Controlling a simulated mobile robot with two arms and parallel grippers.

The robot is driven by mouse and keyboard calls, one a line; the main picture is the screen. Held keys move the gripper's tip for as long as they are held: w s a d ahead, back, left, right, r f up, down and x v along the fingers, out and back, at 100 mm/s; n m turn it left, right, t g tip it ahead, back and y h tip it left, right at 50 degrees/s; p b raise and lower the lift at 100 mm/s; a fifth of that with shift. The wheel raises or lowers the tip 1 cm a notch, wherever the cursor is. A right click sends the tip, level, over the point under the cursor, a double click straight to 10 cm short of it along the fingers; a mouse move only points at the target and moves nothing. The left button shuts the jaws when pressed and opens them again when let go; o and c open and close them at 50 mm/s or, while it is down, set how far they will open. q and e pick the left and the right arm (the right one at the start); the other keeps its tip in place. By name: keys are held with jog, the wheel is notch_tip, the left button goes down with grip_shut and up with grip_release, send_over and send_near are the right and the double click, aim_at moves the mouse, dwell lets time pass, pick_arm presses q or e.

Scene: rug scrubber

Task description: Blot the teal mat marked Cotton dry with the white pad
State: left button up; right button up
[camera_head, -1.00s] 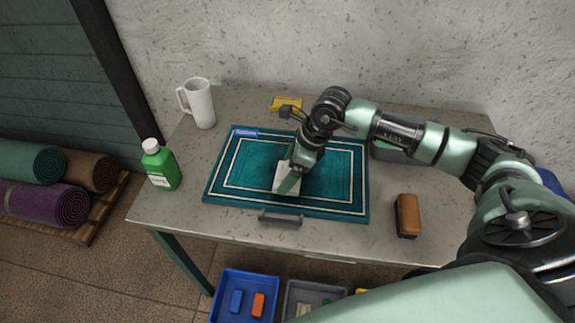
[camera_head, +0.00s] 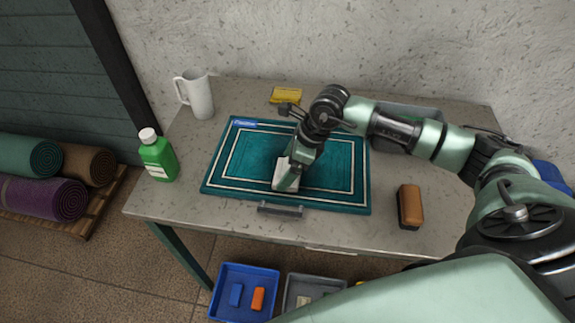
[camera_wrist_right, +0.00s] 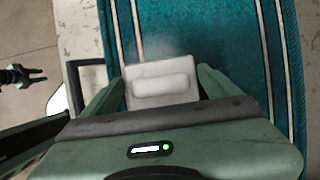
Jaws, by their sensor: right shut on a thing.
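The teal mat (camera_head: 338,199) lies flat on the table, with white border lines and a blue label at its far left corner. The label's lettering is too small to read surely. The white pad (camera_head: 282,172) is on the mat, left of its middle and towards the near side. My right gripper (camera_head: 288,180) is shut on the pad from above and hides part of it. In the right wrist view the pad (camera_wrist_right: 160,84) sits between the fingers, against the mat (camera_wrist_right: 215,40), with a darker patch beside it.
A white mug (camera_head: 198,95) and a green bottle (camera_head: 158,157) stand left of the mat. A yellow item (camera_head: 286,95) lies behind it. A brown brush-like block (camera_head: 410,206) is to the right. A grey tray (camera_head: 420,112) stands behind my arm. A blue bin (camera_head: 245,290) is below the table.

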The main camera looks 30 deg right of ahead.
jog(key=shift+f+b, duration=0.3)
dwell(0.7)
jog(key=shift+s+f, duration=0.1)
jog(key=shift+s, duration=0.05)
dwell(1.3)
jog(key=shift+r+p, duration=1.25)
jog(key=shift+r, duration=1.15)
jog(key=shift+w, duration=0.2)
